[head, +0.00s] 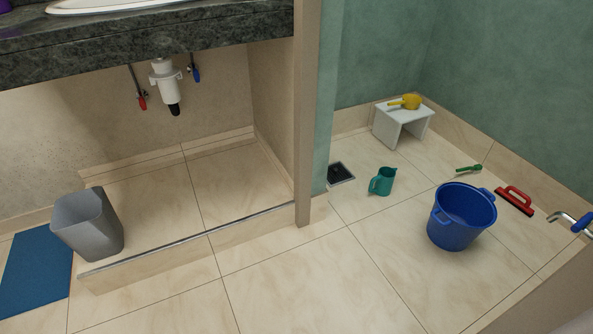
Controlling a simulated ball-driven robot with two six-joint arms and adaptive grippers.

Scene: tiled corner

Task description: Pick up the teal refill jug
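The teal refill jug (382,181) stands upright on the tiled floor, right of the partition post. Its handle points to the left. The jug is fully visible, and nothing touches it. Neither of my grippers shows in the head view.
A blue bucket (461,231) stands to the jug's right, nearer me. A white stool (387,129) with a yellow dipper (408,101) is behind. A green brush (468,170) and red squeegee (514,203) lie at right. The front floor is clear.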

